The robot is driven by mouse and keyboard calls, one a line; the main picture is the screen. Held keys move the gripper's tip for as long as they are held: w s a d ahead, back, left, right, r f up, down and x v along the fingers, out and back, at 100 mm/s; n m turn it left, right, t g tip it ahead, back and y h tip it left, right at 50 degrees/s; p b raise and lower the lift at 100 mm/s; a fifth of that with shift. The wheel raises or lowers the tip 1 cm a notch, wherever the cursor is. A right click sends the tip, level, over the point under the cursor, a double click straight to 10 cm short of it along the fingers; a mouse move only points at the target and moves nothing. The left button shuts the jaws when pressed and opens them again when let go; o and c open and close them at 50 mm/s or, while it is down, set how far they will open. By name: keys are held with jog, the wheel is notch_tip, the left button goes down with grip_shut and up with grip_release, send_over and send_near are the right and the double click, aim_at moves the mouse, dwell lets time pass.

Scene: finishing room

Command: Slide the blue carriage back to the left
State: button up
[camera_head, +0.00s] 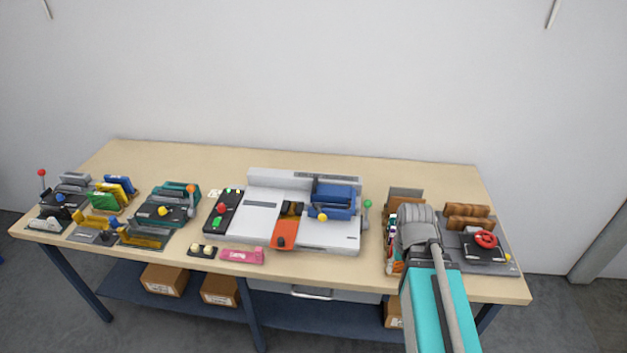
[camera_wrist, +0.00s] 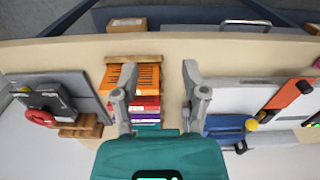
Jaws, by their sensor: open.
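The blue carriage (camera_head: 334,199) sits near the right end of the rail (camera_head: 290,178) on the white machine (camera_head: 255,215) at the middle of the bench. It has a yellow knob (camera_head: 322,217) at its front. In the wrist view the carriage (camera_wrist: 226,126) shows to the right of my gripper, with its yellow knob (camera_wrist: 252,125) beside it. My gripper (camera_wrist: 158,85) is open, its two fingers apart and nothing held between them. It is over the bench by the small rack of coloured books, apart from the carriage. In the head view my arm hides the fingertips.
An orange slide (camera_head: 285,228) lies across the machine's front, and a green-knobbed lever (camera_head: 367,207) stands at its right end. The coloured books (camera_wrist: 146,102) stand under my gripper. A plate with a red handwheel (camera_head: 486,240) is at the right; several fixtures fill the bench's left.

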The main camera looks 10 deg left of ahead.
jog(key=w+a+r+y+p, duration=0.15)
jog(key=w+a, duration=0.25)
jog(key=w, duration=0.7)
jog(key=w+a+r+h+p, duration=0.1)
jog(key=w+a+r+p, duration=0.25)
jog(key=w, duration=0.65)
notch_tip(320, 180, up, 4)
jog(key=y+p, duration=0.2)
jog(key=p, duration=0.2)
send_over(315, 181)
jog(key=d, duration=0.3)
jog(key=shift+f+b, duration=0.1)
jog(key=shift+b, duration=0.25)
jog(key=b+x, duration=1.3)
jog(key=shift+f, duration=0.3)
jog(key=shift+c, duration=0.3)
